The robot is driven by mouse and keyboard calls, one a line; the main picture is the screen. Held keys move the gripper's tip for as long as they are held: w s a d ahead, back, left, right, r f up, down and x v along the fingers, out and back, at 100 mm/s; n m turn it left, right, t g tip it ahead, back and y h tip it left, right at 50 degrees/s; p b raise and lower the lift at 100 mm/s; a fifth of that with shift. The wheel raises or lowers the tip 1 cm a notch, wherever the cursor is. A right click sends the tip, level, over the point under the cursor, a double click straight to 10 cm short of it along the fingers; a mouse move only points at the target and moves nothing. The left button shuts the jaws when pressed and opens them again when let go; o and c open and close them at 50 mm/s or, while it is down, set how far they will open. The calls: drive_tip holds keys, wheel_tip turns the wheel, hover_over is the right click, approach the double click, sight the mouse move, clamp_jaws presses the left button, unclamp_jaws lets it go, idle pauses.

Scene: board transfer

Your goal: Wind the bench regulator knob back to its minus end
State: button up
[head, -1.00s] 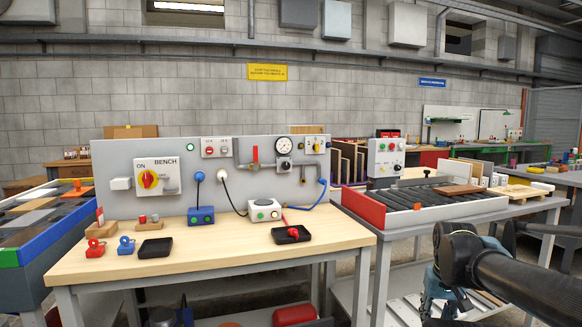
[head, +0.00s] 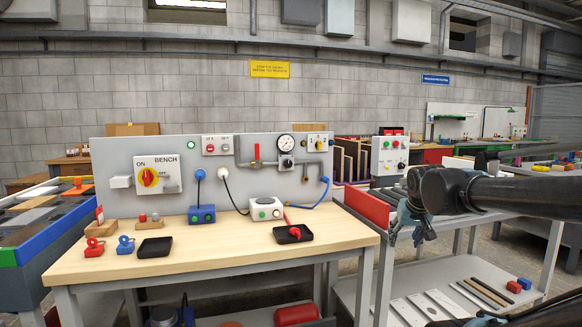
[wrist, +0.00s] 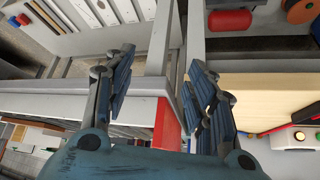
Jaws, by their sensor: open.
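My gripper (head: 408,238) is in the head view at the right, beyond the right edge of the wooden bench and well apart from the regulator. In the wrist view my gripper (wrist: 160,62) has its two blue ridged fingers spread, with nothing between them. The regulator cannot be made out in the wrist view.
The wooden bench top (head: 215,240) carries two black trays, a white box (head: 265,208), a blue box (head: 202,214) and padlocks. A red valve handle (head: 257,155) and a rotary switch (head: 149,177) are on the panel. A red-ended conveyor table (head: 367,207) stands close by my gripper.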

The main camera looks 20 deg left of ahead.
drive_tip(key=w+a+r+n+t+y, duration=0.1)
drive_tip(key=w+a+r+t+y, duration=0.2)
drive_tip(key=w+a+r, duration=0.75)
drive_tip(key=n+t+y, duration=0.1)
drive_tip(key=n+y, duration=0.1)
drive_tip(key=y, duration=0.2)
approach(289, 164)
drive_tip(key=x, duration=0.9)
drive_tip(key=shift+w, duration=0.1)
drive_tip(key=c, duration=1.1)
